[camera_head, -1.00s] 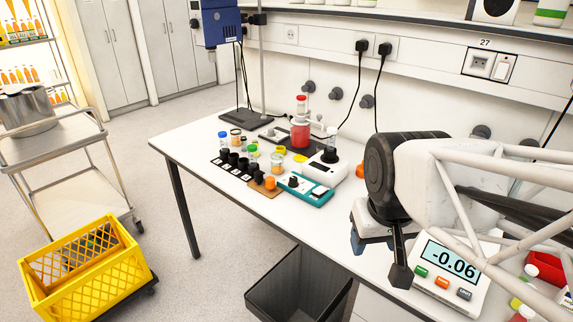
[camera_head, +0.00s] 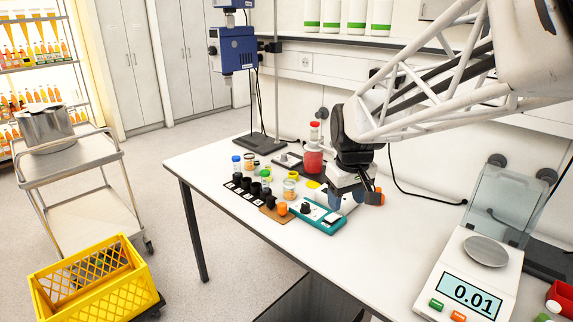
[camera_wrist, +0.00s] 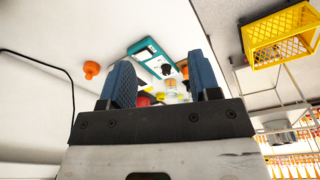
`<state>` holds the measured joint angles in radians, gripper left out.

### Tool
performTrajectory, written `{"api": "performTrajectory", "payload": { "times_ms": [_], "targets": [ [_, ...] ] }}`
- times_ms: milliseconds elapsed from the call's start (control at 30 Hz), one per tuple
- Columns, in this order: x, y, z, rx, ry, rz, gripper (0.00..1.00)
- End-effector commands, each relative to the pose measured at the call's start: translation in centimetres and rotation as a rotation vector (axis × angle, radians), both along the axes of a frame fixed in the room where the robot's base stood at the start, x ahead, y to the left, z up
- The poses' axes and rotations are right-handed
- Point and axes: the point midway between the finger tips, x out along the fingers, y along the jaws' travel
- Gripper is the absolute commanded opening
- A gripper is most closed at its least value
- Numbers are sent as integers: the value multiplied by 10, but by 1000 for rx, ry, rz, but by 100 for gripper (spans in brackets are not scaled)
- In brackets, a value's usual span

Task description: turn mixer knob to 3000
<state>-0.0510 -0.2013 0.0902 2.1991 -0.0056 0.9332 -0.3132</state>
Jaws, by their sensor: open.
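A teal and white device (camera_head: 318,215) with a black knob (camera_head: 306,208) and a dark display lies on the bench. No label tells me whether it is the mixer, and I cannot read a setting. My gripper (camera_head: 354,198) is open, low over the bench just right of this device and apart from the knob. It hides most of the white device with a black top behind it. In the wrist view the teal device (camera_wrist: 150,47) shows beyond and between my blue fingers. A blue stirrer head (camera_head: 237,50) with a dark side knob stands on a rod behind.
Several small jars and black holders stand left of the teal device, with a red-capped bottle (camera_head: 314,150) behind. An orange part (camera_head: 375,196) sits beside my gripper at right. A balance (camera_head: 470,270) reads 0.01 at right. The bench between them is clear.

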Motion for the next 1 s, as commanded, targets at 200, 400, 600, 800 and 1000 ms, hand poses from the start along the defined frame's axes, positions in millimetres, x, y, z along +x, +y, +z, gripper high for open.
{"api": "performTrajectory", "payload": {
  "times_ms": [200,400,600,800,1000],
  "targets": [
    [50,10,-13,-8,24,76,57],
    [93,20,-28,-13,43,146,57],
    [136,30,-47,-18,64,214,57],
    [177,41,-70,-22,84,285,57],
    [215,53,-97,-24,103,353,57]
  ]
}}
